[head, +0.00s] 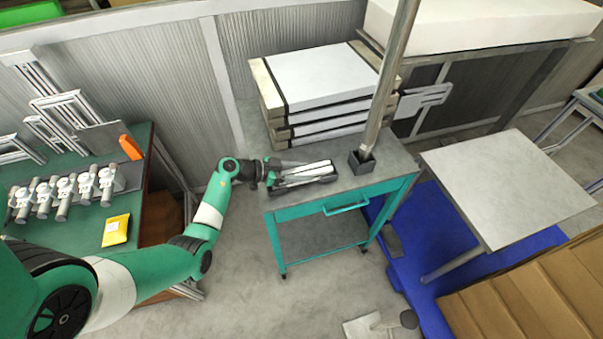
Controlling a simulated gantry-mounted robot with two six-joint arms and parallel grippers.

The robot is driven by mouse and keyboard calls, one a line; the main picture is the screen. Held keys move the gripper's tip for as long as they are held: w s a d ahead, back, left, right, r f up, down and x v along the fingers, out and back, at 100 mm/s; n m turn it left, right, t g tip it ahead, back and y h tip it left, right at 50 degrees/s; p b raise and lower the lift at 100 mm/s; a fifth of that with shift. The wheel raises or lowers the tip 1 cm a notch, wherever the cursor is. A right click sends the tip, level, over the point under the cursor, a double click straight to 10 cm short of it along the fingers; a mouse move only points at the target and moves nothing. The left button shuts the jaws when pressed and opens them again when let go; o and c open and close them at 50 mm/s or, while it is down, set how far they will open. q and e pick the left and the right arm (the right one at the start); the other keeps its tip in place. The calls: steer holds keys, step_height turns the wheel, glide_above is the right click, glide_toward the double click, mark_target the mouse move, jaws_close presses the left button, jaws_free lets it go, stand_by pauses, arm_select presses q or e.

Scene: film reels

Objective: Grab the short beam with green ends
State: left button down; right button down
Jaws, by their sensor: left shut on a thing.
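My left arm reaches in from the left, and my left gripper (318,172) is over the top of the teal cart (385,182), near its front left. It is shut on a short, light beam (303,170) lying along the fingers. The fingers hide part of the beam, and I cannot clearly make out the green of its ends. I cannot tell whether the beam touches the cart top. My right gripper is not in view.
A stack of white-topped flat cases (318,78) stands behind the gripper. A metal post (388,80) rises from a dark socket to its right. A green table (75,220) with grey fittings and a yellow packet (116,230) is at left. A grey table (510,185) is at right.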

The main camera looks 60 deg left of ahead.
mark_target(301, 173)
arm_select(q)
steer(key=r+p, duration=0.1)
steer(key=r, duration=0.1)
steer(key=r+p, duration=0.2)
steer(key=shift+s+d+r+p, duration=0.15)
steer(key=shift+s+r+p, duration=0.05)
steer(key=shift+r+p, duration=0.1)
steer(key=s+d+r+p, duration=0.7)
steer(key=s+r, duration=0.1)
steer(key=s, duration=0.3)
steer(key=shift+s+d+r, duration=0.2)
